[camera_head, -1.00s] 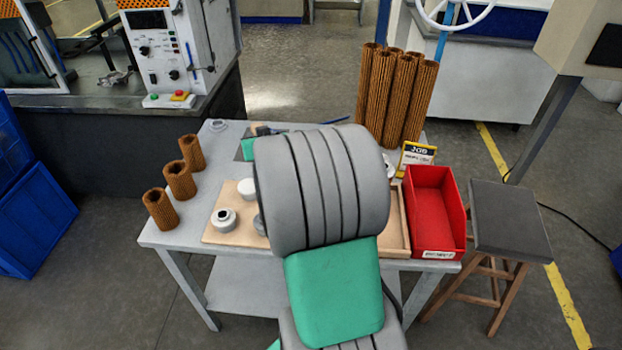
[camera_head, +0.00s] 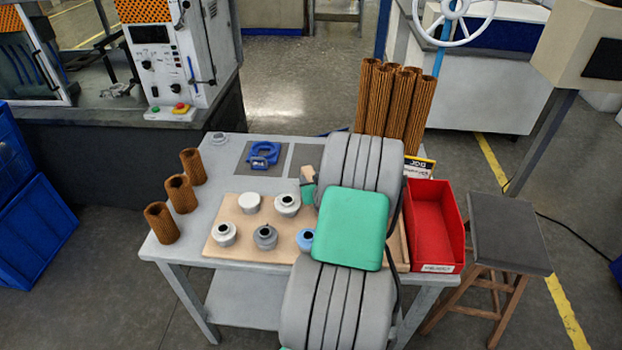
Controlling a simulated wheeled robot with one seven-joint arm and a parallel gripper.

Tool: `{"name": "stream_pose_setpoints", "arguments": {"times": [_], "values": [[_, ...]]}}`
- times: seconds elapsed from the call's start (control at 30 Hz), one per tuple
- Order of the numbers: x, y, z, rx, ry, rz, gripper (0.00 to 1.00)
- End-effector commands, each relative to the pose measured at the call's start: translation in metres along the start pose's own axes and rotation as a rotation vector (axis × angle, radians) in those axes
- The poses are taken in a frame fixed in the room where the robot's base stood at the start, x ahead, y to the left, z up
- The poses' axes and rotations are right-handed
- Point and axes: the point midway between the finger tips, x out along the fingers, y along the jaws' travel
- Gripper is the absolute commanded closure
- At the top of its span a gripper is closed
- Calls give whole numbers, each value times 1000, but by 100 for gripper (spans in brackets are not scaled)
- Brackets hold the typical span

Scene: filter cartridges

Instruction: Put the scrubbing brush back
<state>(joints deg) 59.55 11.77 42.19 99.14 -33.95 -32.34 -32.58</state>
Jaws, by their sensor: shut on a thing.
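A small tan piece (camera_head: 307,173), which looks like the wooden part of the scrubbing brush, shows just left of my arm above the table. My gripper (camera_head: 309,192) is mostly hidden behind my grey and green arm; only a small green part shows at the tan piece, and it is shut on it. The brush's bristles cannot be made out. A dark mat (camera_head: 300,158) with no tool visible on it lies behind, partly covered by my arm. A dark mat (camera_head: 246,165) to its left bears a blue tool (camera_head: 263,154).
A wooden board (camera_head: 225,248) holds several round caps, one blue (camera_head: 305,239). Brown cartridges stand at the table's left (camera_head: 179,194) and upright in a group at the back right (camera_head: 395,105). A red bin (camera_head: 436,225) and a stool (camera_head: 507,228) are at right.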

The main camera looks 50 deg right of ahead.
Motion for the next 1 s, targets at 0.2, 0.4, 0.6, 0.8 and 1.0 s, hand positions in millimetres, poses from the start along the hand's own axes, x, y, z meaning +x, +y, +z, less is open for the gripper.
{"name": "stream_pose_setpoints", "arguments": {"times": [0.2,0.4,0.6,0.8,1.0], "values": [[0,0,-1,-1,3,1,100],[2,0,4,-1,2,1,100],[4,0,9,-1,1,0,100],[4,0,9,-1,1,0,100],[4,0,10,0,-1,0,48]]}}
